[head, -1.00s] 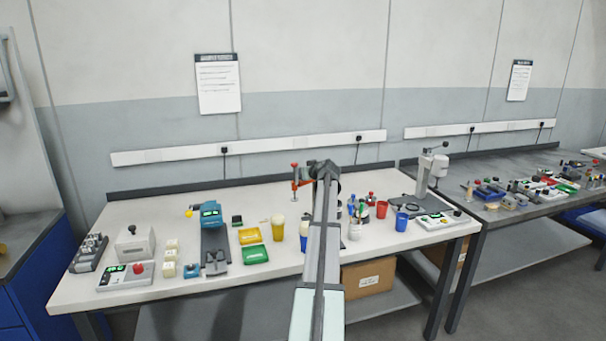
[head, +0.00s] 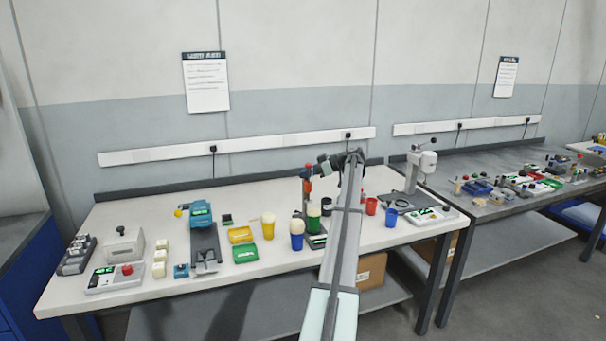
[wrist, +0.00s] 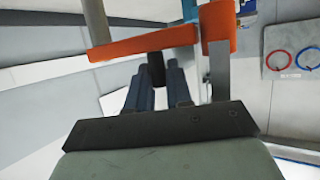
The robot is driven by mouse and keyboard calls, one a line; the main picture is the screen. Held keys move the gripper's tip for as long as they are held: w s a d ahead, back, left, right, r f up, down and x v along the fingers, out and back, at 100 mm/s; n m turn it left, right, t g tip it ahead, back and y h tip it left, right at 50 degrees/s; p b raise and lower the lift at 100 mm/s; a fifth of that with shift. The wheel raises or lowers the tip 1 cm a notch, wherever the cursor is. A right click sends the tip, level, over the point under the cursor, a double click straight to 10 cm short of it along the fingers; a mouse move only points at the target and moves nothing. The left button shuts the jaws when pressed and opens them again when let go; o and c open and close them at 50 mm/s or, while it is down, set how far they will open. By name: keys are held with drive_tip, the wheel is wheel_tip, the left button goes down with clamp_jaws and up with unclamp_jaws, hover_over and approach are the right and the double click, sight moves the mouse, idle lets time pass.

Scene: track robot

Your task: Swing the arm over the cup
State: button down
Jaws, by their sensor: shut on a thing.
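The swing arm is orange and shows in the wrist view (wrist: 150,43), with a grey rod at its left end. An orange block (wrist: 217,25) on a grey post stands at its right. My gripper (wrist: 156,82) is shut on a dark peg under the orange arm. In the head view the orange arm (head: 308,171) is beside my gripper (head: 328,163), above the bench. I cannot tell whether the rod is exactly over a cup.
A yellow tray (head: 240,234) and a green tray (head: 245,254) lie left of the cups. A grey press stand (head: 413,180) is farther right. My arm hides part of the bench.

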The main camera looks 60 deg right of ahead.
drive_tip(key=shift+s+d+n+g+y, duration=0.2)
drive_tip(key=shift+n+g+y, duration=0.05)
drive_tip(key=shift+n+y, duration=0.35)
drive_tip(key=shift+s+d+n+g+y, duration=0.2)
drive_tip(key=shift+n+g+y, duration=0.05)
drive_tip(key=shift+n+y, duration=0.3)
drive_tip(key=shift+s, duration=0.1)
drive_tip(key=c, duration=1.1)
unclamp_jaws()
drive_tip(key=v, duration=1.3)
drive_tip(key=shift+s+d, duration=0.25)
drive_tip(key=shift+d, duration=0.15)
drive_tip(key=shift+r, duration=0.15)
